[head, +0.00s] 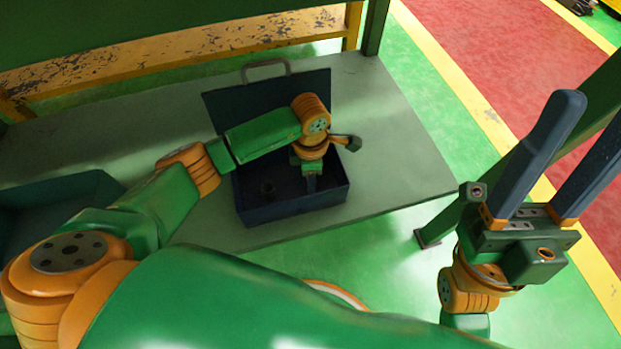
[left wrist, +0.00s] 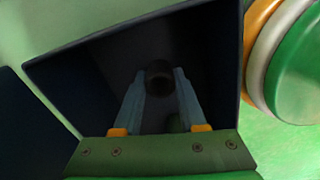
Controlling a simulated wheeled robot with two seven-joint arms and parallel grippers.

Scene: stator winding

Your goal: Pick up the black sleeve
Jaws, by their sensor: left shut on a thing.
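The black sleeve (left wrist: 159,74) is a short dark cylinder, seen between the fingertips of my left gripper (left wrist: 159,88) in the left wrist view. The left fingers are closed on it, inside the dark blue box (head: 292,212). In the head view my left gripper (head: 311,184) points down into the right part of this box, and the sleeve it holds is hidden there. Whether the sleeve touches the box floor I cannot tell. My right gripper (head: 585,125) is raised at the right, its long fingers apart with nothing between them.
Another small dark round piece (head: 268,187) lies in the box, left of my left gripper. The box has an open lid with a handle (head: 265,66) and stands on a grey-green table (head: 395,150). A second dark bin (head: 70,185) is at the left. The table's right side is clear.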

